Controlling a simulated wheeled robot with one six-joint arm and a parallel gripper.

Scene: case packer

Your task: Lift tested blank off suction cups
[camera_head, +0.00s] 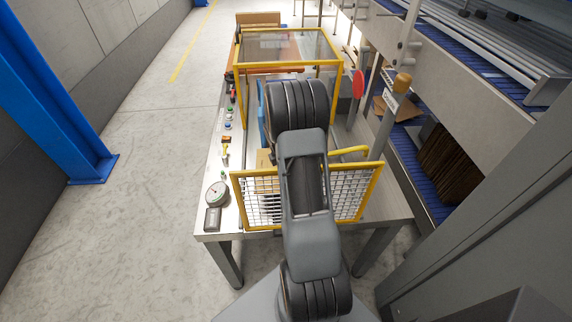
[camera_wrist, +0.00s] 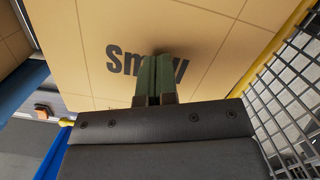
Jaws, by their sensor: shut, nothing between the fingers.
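The tan cardboard blank (camera_wrist: 75,30) fills the upper part of the wrist view. It has fold lines and dark print, partly covered by my fingers. My gripper (camera_wrist: 158,62) has its two green fingers together with nothing between them. The fingertips are over the printed face, with a dark shadow at their tips; I cannot tell whether they touch it. The suction cups do not show. In the head view my arm hides the gripper and most of the work area; a small tan patch (camera_head: 263,158) beside the arm may be part of the blank.
A yellow-framed mesh guard (camera_head: 262,198) stands across the near end of the machine table, and it also borders the right of the wrist view (camera_wrist: 290,95). A yellow-framed clear cover (camera_head: 290,48) is behind. A dial gauge (camera_head: 217,194) lies at left. Left floor is clear.

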